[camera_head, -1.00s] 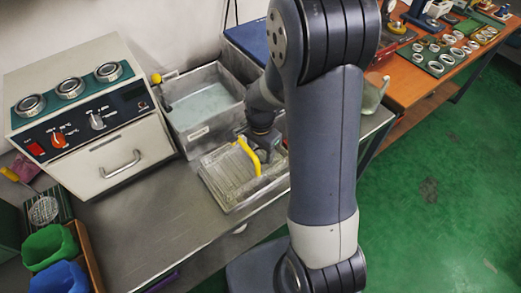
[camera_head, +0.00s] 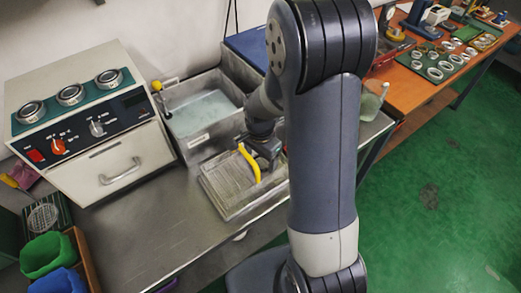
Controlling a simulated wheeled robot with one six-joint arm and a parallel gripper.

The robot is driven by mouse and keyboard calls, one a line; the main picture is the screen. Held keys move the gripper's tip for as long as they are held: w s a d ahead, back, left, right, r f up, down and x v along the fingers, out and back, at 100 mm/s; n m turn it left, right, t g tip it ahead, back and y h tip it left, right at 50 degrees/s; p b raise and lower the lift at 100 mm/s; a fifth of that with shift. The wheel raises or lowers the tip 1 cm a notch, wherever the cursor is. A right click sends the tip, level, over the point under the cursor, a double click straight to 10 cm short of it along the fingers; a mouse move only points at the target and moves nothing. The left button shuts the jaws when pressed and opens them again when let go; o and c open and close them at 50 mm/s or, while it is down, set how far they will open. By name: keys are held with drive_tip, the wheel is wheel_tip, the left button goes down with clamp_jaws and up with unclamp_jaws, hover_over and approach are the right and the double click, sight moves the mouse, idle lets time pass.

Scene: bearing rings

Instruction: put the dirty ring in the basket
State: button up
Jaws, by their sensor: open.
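The basket (camera_head: 225,187) is a shallow grey mesh tray with a yellow handle (camera_head: 249,164), on the metal bench in front of the water tank. My gripper (camera_head: 270,160) is low at the basket's back right corner, just right of the handle. My own arm partly covers it. Its jaws are open, but the fingertips are hard to make out, and I cannot tell whether they touch the basket. I cannot pick out a dirty ring; no ring shows clearly in the basket or at the gripper.
A tank of water (camera_head: 203,110) stands behind the basket. A cream machine (camera_head: 92,130) with three rings on top is at the left. Green (camera_head: 45,254) and blue (camera_head: 58,281) bins are at the lower left. An orange table (camera_head: 420,85) holds several rings. The bench's front left is clear.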

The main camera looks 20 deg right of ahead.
sight(261, 162)
wheel_tip(261, 162, up, 12)
idle(0.4)
idle(1.2)
